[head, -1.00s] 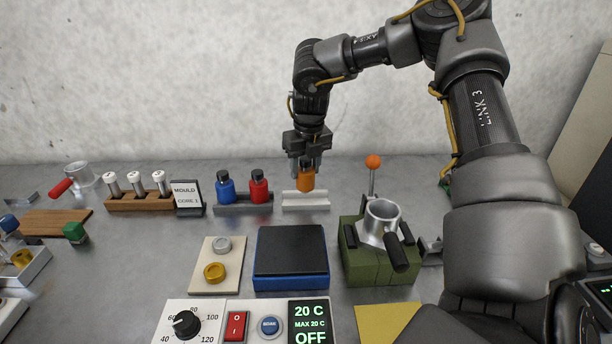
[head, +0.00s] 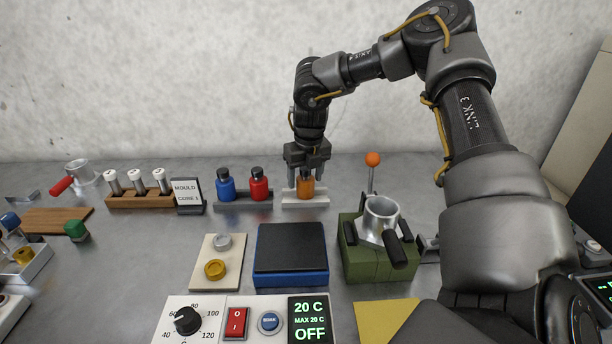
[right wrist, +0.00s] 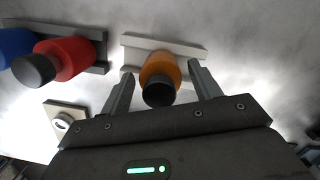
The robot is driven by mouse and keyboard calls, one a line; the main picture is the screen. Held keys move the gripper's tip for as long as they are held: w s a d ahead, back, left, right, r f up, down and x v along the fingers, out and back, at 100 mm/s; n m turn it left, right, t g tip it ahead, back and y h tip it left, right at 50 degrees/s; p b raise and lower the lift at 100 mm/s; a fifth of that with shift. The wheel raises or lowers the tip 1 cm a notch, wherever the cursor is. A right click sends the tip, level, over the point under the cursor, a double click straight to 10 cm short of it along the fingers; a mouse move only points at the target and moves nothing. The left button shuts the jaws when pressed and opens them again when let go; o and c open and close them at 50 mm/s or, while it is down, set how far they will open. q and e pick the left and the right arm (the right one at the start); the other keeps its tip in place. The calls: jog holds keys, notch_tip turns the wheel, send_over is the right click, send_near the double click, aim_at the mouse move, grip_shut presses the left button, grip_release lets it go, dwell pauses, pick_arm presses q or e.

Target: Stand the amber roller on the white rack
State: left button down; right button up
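The amber roller (head: 306,188) stands upright on the white rack (head: 290,201), its black cap up. In the right wrist view the roller (right wrist: 160,70) stands at the white rack (right wrist: 190,47). My right gripper (head: 306,178) is above and around the roller, with its fingers spread. The right wrist view shows the gripper (right wrist: 162,88) open, with a gap between each finger and the roller. The gripper partly hides the roller's top in the head view. My left gripper is not in view.
A blue roller (head: 225,187) and a red roller (head: 259,186) stand on a grey rack (head: 243,208) just left of the white rack. A green press (head: 380,262) with an orange-knobbed lever (head: 373,160) stands to the right. A dark-topped blue block (head: 290,250) lies in front.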

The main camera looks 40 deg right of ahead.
aim_at(309, 182)
jog(key=shift+r, duration=0.1)
jog(key=shift+r, duration=0.35)
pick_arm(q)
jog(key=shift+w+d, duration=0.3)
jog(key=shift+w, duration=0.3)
pick_arm(e)
notch_tip(309, 182, up, 11)
jog(key=s, duration=0.1)
jog(key=shift+s+a, duration=0.25)
jog(key=shift+s, duration=0.15)
